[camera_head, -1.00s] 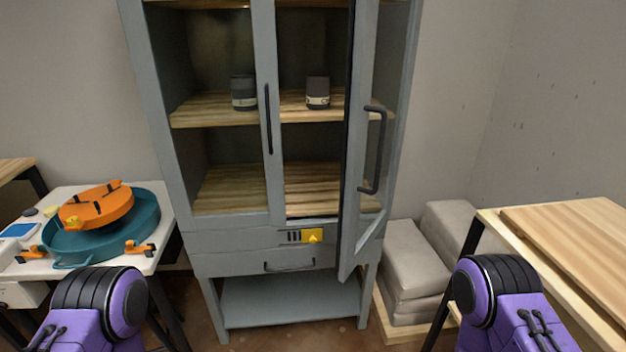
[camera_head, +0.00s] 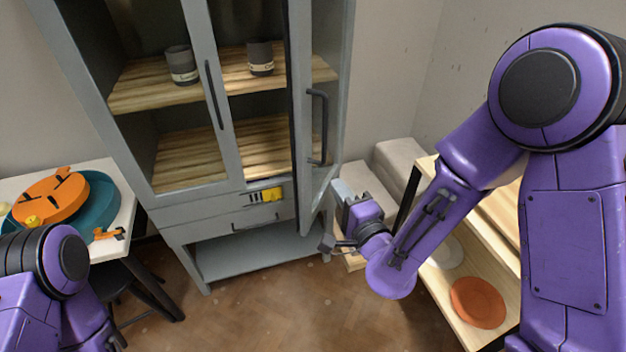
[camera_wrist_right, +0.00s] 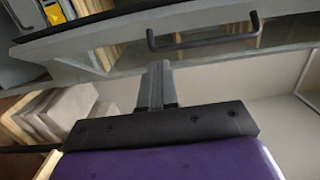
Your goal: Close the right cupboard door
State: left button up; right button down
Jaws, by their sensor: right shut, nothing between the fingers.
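The grey cupboard (camera_head: 175,222) has a glazed right door (camera_head: 304,205) that stands open, swung outward, with its dark bar handle (camera_head: 318,125) facing right. In the right wrist view the door (camera_wrist_right: 110,38) and its handle (camera_wrist_right: 205,42) cross the top. My right gripper (camera_head: 343,190) is beside the door's lower outer edge, right of and below the handle. In the wrist view its fingers (camera_wrist_right: 158,80) are together, empty, and point at the door; I cannot tell whether they touch it. The left door (camera_head: 208,90) looks shut.
A table (camera_head: 125,225) with a teal basin (camera_head: 97,200) and an orange piece (camera_head: 50,195) stands left. Grey padded blocks (camera_head: 368,180) and a wooden shelf unit (camera_head: 450,305) with an orange plate (camera_head: 478,302) are at right. Two dark cups stand inside the cupboard. Floor in front is clear.

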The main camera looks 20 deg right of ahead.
aim_at(305, 160)
jog(key=w+a+p, duration=0.1)
jog(key=w, duration=0.1)
jog(key=w+a+p, duration=0.1)
jog(key=w+p, duration=0.1)
jog(key=w, duration=0.1)
jog(key=w+a+p, duration=0.2)
jog(key=w, duration=0.1)
pick_arm(q)
notch_tip(305, 160, up, 3)
jog(key=shift+r, duration=0.2)
pick_arm(e)
jog(key=shift+w, duration=0.1)
